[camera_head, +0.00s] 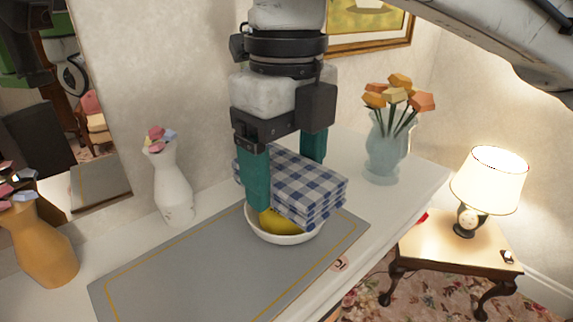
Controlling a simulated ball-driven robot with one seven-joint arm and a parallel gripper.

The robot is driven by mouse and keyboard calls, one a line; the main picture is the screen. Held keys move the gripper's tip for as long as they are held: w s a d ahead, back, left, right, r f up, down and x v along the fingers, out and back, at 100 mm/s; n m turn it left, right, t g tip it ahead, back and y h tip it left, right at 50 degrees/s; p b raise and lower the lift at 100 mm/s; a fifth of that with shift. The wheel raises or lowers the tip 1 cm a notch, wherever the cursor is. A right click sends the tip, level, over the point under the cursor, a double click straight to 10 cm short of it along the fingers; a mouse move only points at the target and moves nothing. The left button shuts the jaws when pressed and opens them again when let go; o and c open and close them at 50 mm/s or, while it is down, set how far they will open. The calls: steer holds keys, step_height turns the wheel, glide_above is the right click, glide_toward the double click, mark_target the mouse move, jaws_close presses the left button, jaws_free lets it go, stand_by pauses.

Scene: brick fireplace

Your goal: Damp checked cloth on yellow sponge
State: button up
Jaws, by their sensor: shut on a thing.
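My gripper (284,182) points down with its teal fingers shut on a folded blue-and-white checked cloth (308,184). The cloth is a thick layered block, held level over a white bowl (290,239) on the grey mat. A smooth yellow thing (277,221) lies in the bowl. It is partly hidden by the cloth and the left finger, and I cannot tell if it is a sponge. I cannot tell whether the cloth touches the yellow thing or the bowl. Whether the cloth is damp does not show.
The grey mat (195,283) with a yellow border line lies on the white mantel shelf. A white vase (173,187) and an orange vase (45,245) stand left. A pale blue vase (386,154) stands right. A lit lamp (487,180) is on a side table (440,244) beyond.

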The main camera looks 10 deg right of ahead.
mark_target(286, 167)
steer(key=shift+f, duration=0.5)
stand_by(0.8)
steer(key=shift+f, duration=0.15)
stand_by(2.1)
step_height(286, 167, up, 5)
steer(key=p, duration=0.6)
steer(key=shift+r, duration=0.2)
steer(key=shift+r+p, duration=0.55)
steer(key=shift+r, duration=0.35)
